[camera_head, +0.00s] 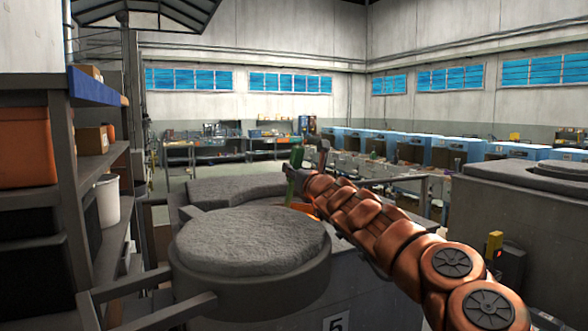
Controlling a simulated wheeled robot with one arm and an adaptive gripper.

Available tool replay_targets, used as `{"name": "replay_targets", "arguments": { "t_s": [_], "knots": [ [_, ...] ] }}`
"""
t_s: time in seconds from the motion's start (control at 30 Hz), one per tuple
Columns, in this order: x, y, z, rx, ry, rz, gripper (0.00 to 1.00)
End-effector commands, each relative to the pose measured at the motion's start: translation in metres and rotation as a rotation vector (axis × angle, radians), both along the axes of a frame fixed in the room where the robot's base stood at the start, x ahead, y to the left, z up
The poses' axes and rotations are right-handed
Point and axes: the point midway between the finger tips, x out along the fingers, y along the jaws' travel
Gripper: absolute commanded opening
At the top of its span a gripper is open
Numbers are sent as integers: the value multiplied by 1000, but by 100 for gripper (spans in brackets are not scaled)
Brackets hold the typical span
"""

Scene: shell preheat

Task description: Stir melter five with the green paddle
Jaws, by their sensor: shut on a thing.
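The green paddle (297,158) shows as a small upright green piece at the far end of my copper-coloured arm. My gripper (300,174) is shut on it, though the fingers are small and mostly hidden by the arm. Melter five (337,283) is the grey block in front of me, with a label reading 5 low on its front. Its round lid (250,244), grey and rough on its upper face, sits out to the left on a bracket. An orange patch (303,208) shows beneath the paddle. The paddle's lower end and most of the melter's mouth are hidden.
A shelf rack with an orange bin (27,147) and a white bucket (107,199) stands close on the left. Another grey melter-like block (530,215) stands on the right. Workbenches (205,149) and blue-topped machines (450,150) line the back.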

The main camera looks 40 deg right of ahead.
Motion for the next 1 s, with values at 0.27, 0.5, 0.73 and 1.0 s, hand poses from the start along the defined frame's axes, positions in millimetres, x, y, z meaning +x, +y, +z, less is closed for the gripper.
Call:
{"name": "replay_targets", "arguments": {
  "t_s": [0.27, 0.5, 0.73, 1.0],
  "knots": [
    [-24, 1, 3, 0, -3, 1, 0],
    [-24, 0, 1, 0, -2, -1, 0],
    [-27, -10, 6, 0, 2, -4, 0],
    [-32, -26, 5, -2, 3, -2, 0]
  ]
}}
